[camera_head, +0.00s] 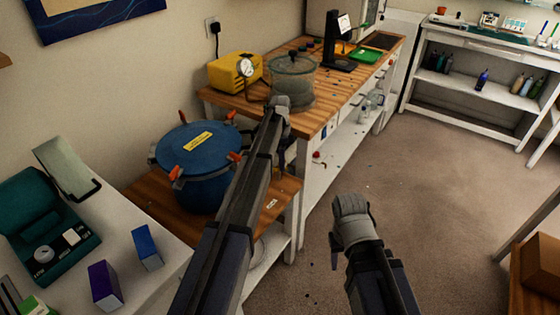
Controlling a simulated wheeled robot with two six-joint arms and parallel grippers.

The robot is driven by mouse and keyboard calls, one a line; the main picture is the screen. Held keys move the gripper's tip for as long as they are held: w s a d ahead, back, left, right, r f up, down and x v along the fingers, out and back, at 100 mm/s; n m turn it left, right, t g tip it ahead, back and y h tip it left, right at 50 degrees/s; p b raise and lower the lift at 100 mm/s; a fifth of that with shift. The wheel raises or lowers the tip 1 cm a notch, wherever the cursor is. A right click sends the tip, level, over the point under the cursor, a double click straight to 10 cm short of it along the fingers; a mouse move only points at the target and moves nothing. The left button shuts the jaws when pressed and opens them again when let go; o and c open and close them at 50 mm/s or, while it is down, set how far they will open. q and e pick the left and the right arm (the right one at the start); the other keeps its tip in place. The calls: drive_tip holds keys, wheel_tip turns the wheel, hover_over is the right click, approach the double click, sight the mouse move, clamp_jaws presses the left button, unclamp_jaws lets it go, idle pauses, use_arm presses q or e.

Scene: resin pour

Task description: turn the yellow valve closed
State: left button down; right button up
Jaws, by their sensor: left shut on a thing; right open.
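My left gripper (278,101) reaches across to the wooden bench, at the lower left front of a grey-green lidded chamber (293,76). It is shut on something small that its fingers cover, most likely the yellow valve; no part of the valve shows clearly. A round gauge (246,67) stands just left of the chamber, and a dark hose runs down from there towards the gripper. My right gripper (352,207) is open and empty over the floor, well apart from the bench.
A yellow box-shaped machine (226,72) stands left of the chamber. A blue pot with orange clamps (187,163) stands on a lower wooden shelf, close left of my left arm. A black stand (341,47) and green tray (364,56) are further right. The carpet (420,180) is mostly clear.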

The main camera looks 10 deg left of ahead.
use_arm(q)
drive_tip(key=shift+s+d+m+y, duration=0.1)
drive_tip(key=shift+s+m+y, duration=0.15)
drive_tip(key=shift+s+m, duration=0.75)
drive_tip(key=shift+s+d+m+y, duration=0.1)
drive_tip(key=shift+s+m+y, duration=0.25)
drive_tip(key=shift+m, duration=1.4)
drive_tip(key=shift+s+m+y, duration=0.2)
drive_tip(key=shift+s+m, duration=0.45)
drive_tip(key=shift+m, duration=0.7)
drive_tip(key=c, duration=0.9)
unclamp_jaws()
drive_tip(key=shift+o, duration=0.2)
wheel_tip(320, 180, up, 8)
drive_tip(key=w+p, duration=0.1)
drive_tip(key=p, duration=0.6)
drive_tip(key=shift+w+d+f+p, duration=0.2)
drive_tip(key=shift+d+p, duration=0.05)
drive_tip(key=shift+p, duration=0.1)
